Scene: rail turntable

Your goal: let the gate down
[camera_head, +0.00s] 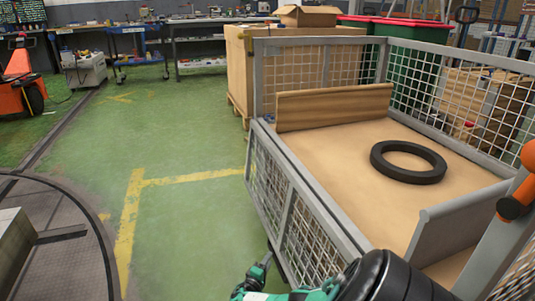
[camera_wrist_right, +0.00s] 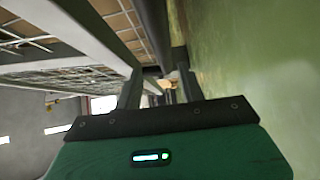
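The gate (camera_head: 289,217) is a grey-framed wire mesh panel on the left side of the cage (camera_head: 257,75). It hangs downward outside the wooden floor, its top rail at about floor level. My right gripper (camera_head: 266,263) is at the gate's lower edge, at the bottom of the head view. In the right wrist view the gripper's two dark fingers (camera_wrist_right: 157,88) stand apart, with mesh panels to their left and green floor to the right. A dark bar (camera_wrist_right: 153,30) runs beyond them; I cannot tell whether they touch it. My left gripper is not in view.
A black ring (camera_head: 408,178) lies on the cage's wooden floor (camera_head: 345,180). A wooden board (camera_head: 333,107) stands at its back and a grey plate (camera_head: 455,225) at its front. Green floor with yellow lines (camera_head: 190,178) is open to the left. A large wooden crate (camera_head: 240,75) stands behind.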

